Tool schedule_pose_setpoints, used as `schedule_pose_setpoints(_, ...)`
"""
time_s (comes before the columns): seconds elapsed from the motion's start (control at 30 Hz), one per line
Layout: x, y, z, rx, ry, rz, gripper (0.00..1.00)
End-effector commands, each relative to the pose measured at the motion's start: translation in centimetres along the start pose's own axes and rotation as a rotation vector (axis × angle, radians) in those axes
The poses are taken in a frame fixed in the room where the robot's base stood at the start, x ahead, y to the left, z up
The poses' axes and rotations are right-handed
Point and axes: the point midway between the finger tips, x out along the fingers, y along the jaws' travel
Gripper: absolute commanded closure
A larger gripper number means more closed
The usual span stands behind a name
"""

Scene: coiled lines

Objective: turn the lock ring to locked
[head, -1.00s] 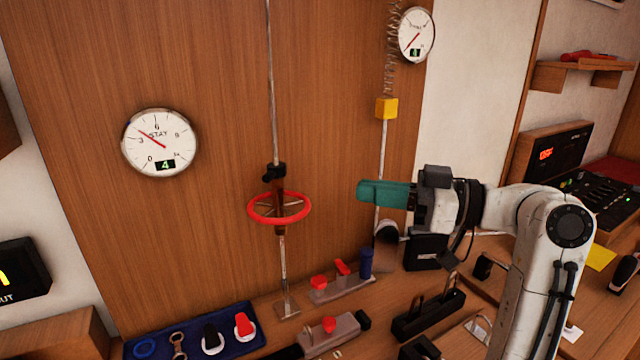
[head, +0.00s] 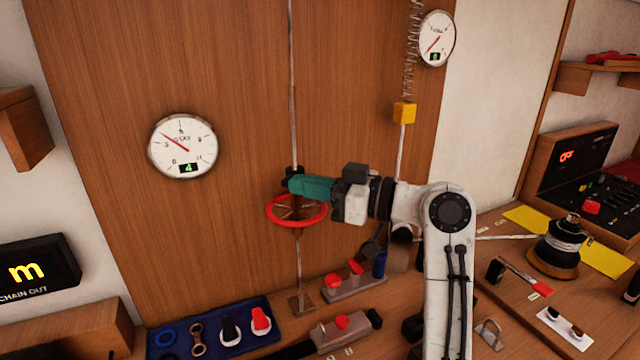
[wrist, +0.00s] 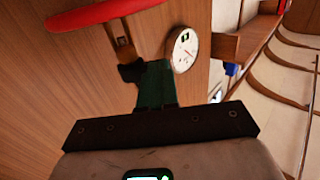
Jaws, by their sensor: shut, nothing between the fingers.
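A red handwheel (head: 297,222) sits on a thin vertical rod in front of the wood panel. A small black collar (head: 292,171) is on the rod just above the wheel, and I take it for the lock ring. My gripper (head: 291,184) is shut and empty, with its green fingers at the collar and above the wheel. The fingers partly hide the collar in the head view. In the wrist view the black collar (wrist: 132,72) is at the fingertips (wrist: 152,68), and the red wheel (wrist: 100,14) is beyond. I cannot tell whether they touch.
A round gauge (head: 183,146) hangs left of the rod. A yellow block (head: 404,113) hangs below a spring on the right. A blue tray (head: 215,335) with shackles and rings lies on the bench below. A block with red knobs (head: 352,282) stands beside the rod's foot.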

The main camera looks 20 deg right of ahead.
Motion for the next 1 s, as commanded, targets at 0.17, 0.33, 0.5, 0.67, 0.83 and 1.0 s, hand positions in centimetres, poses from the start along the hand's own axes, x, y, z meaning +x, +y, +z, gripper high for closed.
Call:
schedule_pose_setpoints(0.17, 0.03, -0.01, 0.0, 0.0, 0.0, 0.0, 1.0)
schedule_pose_setpoints(0.33, 0.03, -0.04, 0.0, -0.001, 0.0, 0.002, 1.0)
schedule_pose_setpoints(0.5, 0.16, -0.25, -0.05, -0.002, 0.001, 0.03, 1.0)
schedule_pose_setpoints(0.67, 0.25, -0.29, -0.02, 0.0, 0.0, 0.058, 1.0)
schedule_pose_setpoints(0.83, 0.35, -0.42, -0.02, -0.001, 0.0, 0.083, 1.0)
schedule_pose_setpoints(1.0, 0.62, -0.68, -0.04, -0.001, 0.0, 0.137, 1.0)
